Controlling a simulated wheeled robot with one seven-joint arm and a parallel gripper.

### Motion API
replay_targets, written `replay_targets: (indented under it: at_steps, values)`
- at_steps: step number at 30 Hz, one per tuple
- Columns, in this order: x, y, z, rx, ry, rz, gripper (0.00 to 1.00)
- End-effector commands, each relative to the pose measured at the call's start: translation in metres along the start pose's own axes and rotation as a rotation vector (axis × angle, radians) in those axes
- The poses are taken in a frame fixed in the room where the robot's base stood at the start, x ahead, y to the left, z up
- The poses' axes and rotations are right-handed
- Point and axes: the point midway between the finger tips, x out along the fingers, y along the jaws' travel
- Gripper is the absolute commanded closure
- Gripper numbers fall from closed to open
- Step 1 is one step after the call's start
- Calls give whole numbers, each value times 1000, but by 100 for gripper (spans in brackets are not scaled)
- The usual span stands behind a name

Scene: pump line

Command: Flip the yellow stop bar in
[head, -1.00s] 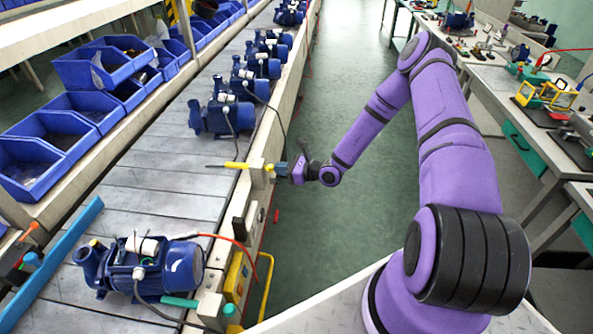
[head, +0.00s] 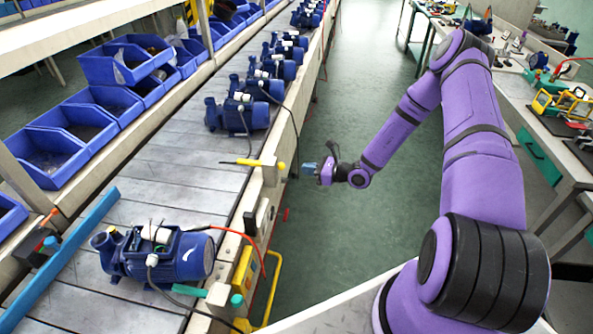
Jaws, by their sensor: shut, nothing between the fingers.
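The yellow stop bar (head: 249,162) sticks out to the left from a pale block (head: 271,171) on the conveyor's right rail. Its thin dark tip reaches over the belt. A small yellow knob (head: 281,166) shows on the block's right side. My gripper (head: 311,169) is shut and empty over the aisle, to the right of the block and apart from it. Its fingertips point left toward the knob. The fingers are small in this view.
A blue pump (head: 155,256) sits on the conveyor (head: 150,200) nearest me, and several more stand farther along. Blue bins (head: 70,130) line the left side. A yellow frame (head: 272,285) juts from the rail below the block. The green aisle floor (head: 350,100) is clear.

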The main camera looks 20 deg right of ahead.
Motion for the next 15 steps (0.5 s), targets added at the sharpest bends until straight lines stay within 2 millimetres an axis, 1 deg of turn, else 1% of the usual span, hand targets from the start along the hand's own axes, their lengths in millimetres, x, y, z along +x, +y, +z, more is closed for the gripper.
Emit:
replay_targets:
  at_steps: [1, 6, 10, 15]
  values:
    - [-12, -1, 0, 0, 1, -2, 100]
    - [-44, -1, 0, 1, 1, -2, 100]
    - [-61, -1, 0, -1, 2, -2, 100]
    - [-71, 0, 0, 0, 0, 0, 100]
